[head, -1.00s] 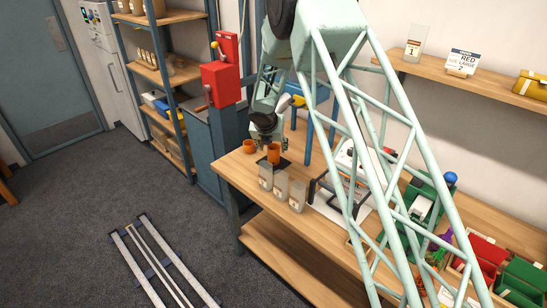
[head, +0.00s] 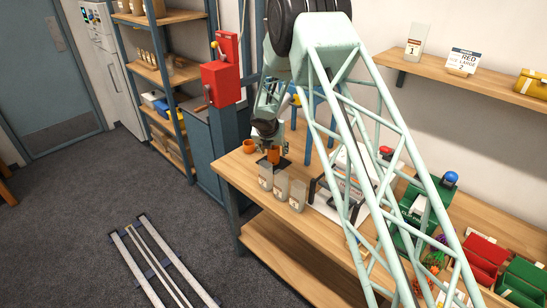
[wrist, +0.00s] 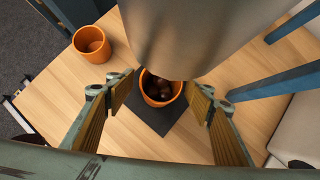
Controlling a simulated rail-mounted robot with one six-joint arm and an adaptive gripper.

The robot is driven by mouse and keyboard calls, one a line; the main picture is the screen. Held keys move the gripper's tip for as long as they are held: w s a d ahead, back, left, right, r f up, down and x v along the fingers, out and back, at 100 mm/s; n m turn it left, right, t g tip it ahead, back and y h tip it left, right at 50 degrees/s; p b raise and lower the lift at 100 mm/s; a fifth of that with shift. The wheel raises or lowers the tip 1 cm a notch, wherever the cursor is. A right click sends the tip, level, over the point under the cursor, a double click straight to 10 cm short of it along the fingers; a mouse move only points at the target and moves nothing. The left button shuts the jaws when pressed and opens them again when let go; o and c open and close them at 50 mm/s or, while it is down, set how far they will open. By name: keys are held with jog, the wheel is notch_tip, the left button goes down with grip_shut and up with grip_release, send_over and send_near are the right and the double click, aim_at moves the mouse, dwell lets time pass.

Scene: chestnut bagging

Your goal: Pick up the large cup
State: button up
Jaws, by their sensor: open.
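An orange cup (wrist: 159,88) with brown chestnuts in it stands on a dark square mat (wrist: 150,120) in the wrist view. It also shows in the head view (head: 273,156) under my gripper. A second orange cup (wrist: 92,44) stands apart to the left on the bench, seen also in the head view (head: 249,146). Its inside looks empty. My gripper (wrist: 160,102) is open, with one finger on each side of the chestnut cup and gaps between them. Part of that cup's far rim is hidden by a grey shape at the top of the wrist view.
Clear labelled bags or containers (head: 281,185) stand near the bench's front edge. A blue stand (wrist: 265,80) is at the right of the wrist view. Red (head: 484,256) and green bins are at the bench's right. A red switch box (head: 221,82) stands behind left.

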aim_at(275, 148)
jog(key=shift+w+f, duration=0.2)
jog(key=shift+f, duration=0.2)
jog(key=shift+c, duration=0.2)
jog(key=c, duration=1.3)
jog(key=shift+o, duration=0.2)
jog(key=shift+r, duration=0.25)
jog(key=shift+r+p, duration=0.65)
jog(key=shift+r, duration=1)
jog(key=shift+s+d+f, duration=0.15)
jog(key=shift+s+d, duration=0.2)
jog(key=shift+d, duration=0.15)
jog(key=s+d+b, duration=0.8)
jog(key=s+d, duration=0.2)
jog(key=d, duration=0.3)
jog(key=shift+s, duration=0.3)
jog(key=shift+r, duration=0.2)
